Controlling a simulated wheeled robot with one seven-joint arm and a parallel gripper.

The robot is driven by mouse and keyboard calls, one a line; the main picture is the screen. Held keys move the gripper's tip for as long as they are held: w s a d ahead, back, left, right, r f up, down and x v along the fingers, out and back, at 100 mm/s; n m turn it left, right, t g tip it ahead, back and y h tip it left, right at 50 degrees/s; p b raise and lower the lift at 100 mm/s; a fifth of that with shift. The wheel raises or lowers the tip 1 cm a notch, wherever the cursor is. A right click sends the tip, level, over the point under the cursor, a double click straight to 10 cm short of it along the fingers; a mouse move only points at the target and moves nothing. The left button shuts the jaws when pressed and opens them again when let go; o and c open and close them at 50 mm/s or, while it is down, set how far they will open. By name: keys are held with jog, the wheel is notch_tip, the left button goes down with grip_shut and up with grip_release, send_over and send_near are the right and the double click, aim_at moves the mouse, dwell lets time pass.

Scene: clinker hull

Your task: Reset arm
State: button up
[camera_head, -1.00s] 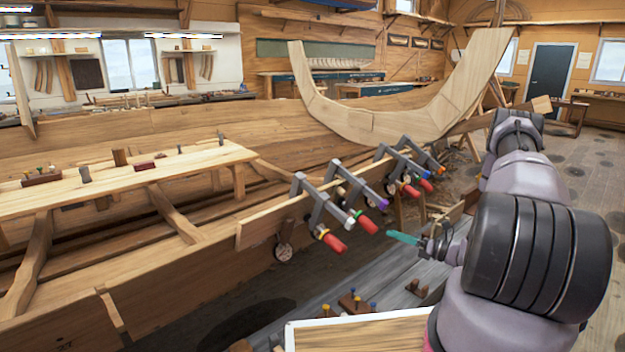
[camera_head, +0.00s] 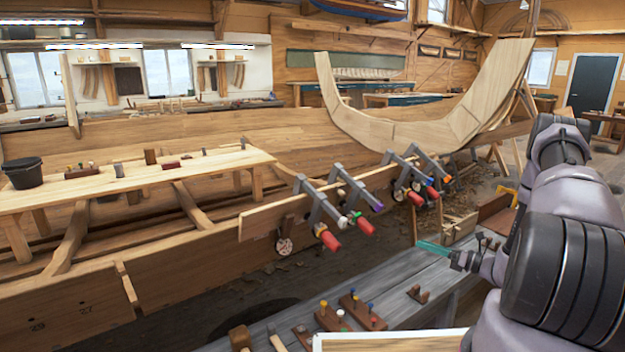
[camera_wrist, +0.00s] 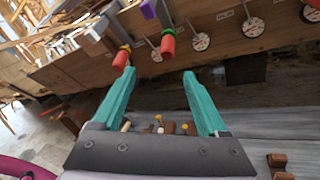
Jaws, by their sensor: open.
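My gripper (camera_head: 437,249) is on the right in the head view, at the end of my arm, above the grey bench and short of the hull. In the wrist view my gripper (camera_wrist: 155,100) shows two teal fingers spread apart with nothing between them. Beyond the fingertips is the hull side with clamps; one red clamp handle (camera_wrist: 122,58) appears just past the left fingertip. The gripper looks apart from the clamps in the head view.
Several clamps with red handles (camera_head: 330,238) hold a plank (camera_head: 262,220) on the hull. The grey bench (camera_head: 400,290) below carries wooden blocks with coloured pegs (camera_head: 362,310). A black bucket (camera_head: 22,172) stands on the staging at left. Open floor lies between hull and bench.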

jog(key=s+a+r+n+g+h, duration=0.15)
jog(key=a+r+n+g, duration=0.3)
jog(key=r, duration=0.45)
jog(key=s+a+r+n+g+h, duration=0.1)
jog(key=s+a+r+n+g, duration=0.2)
jog(key=r+n, duration=0.35)
jog(key=s+a+r+n+g+h, duration=0.1)
jog(key=s+a+r+n+g, duration=0.25)
jog(key=r, duration=0.65)
jog(key=s+r+n+t+h, duration=0.7)
jog(key=s+r+n+h, duration=0.2)
jog(key=s+r, duration=0.9)
jog(key=shift+s+r+n, duration=0.25)
jog(key=shift+s+n, duration=0.4)
jog(key=shift+n, duration=0.7)
jog(key=shift+a, duration=0.1)
